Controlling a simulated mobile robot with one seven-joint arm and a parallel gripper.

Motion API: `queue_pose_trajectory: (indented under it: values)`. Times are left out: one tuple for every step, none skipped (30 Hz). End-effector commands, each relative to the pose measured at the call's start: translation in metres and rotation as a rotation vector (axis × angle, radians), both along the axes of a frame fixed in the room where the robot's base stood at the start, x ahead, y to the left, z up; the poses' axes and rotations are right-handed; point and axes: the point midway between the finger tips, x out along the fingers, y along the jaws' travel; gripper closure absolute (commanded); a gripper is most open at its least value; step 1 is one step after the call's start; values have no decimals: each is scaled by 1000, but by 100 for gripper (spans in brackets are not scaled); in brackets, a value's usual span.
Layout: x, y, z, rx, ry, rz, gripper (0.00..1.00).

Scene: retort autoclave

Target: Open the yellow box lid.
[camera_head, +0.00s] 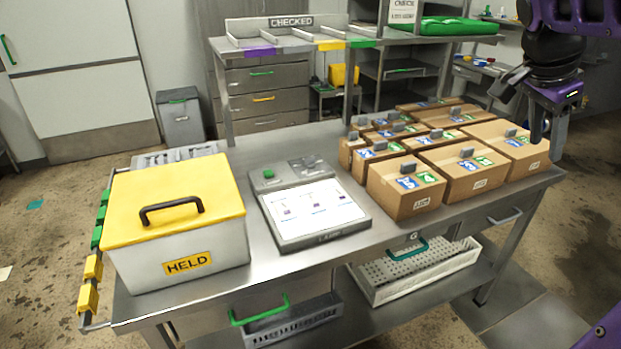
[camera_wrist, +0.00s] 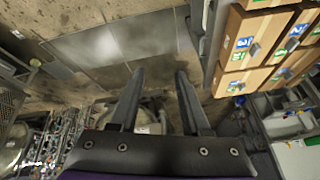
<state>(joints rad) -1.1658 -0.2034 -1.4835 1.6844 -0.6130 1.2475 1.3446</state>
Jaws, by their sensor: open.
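The box has a flat yellow lid (camera_head: 172,195) with a dark arched handle (camera_head: 171,209) on top. The lid sits closed on the pale grey box body (camera_head: 140,268), which carries a yellow HELD label. The box stands at the left end of the steel table. My gripper (camera_head: 500,90) is at the upper right of the head view, far from the box, above and beyond the cartons. In the wrist view its two fingers (camera_wrist: 158,85) are spread apart with nothing between them. The box is not seen in the wrist view.
A flat panel with a white screen (camera_head: 312,208) lies right of the box on the table (camera_head: 270,150). Several brown cartons (camera_head: 405,190) fill the table's right side, also in the wrist view (camera_wrist: 238,80). A CHECKED shelf (camera_head: 300,50) stands behind. Perforated trays (camera_head: 385,290) sit below.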

Motion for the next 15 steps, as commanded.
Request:
queue_pose_trajectory:
  values:
    - [2,-1,6,-17,-8,-12,53]
    - [2,-2,8,-25,-11,-19,53]
    - [3,-3,11,-32,-13,-27,53]
    - [3,-3,12,-35,-16,-32,53]
    - [3,-4,13,-39,-17,-35,53]
    - [3,-4,15,-42,-19,-38,53]
    - [3,-4,15,-43,-20,-40,53]
    - [3,-5,15,-44,-21,-42,53]
    - [3,-5,16,-45,-21,-43,53]
    - [3,-5,16,-45,-21,-43,53]
    - [3,-5,16,-45,-21,-43,53]
    - [3,-5,16,-45,-21,-42,53]
    - [4,-4,16,-45,-21,-42,53]
    - [3,-4,16,-45,-21,-42,53]
    - [4,-4,16,-45,-21,-42,53]
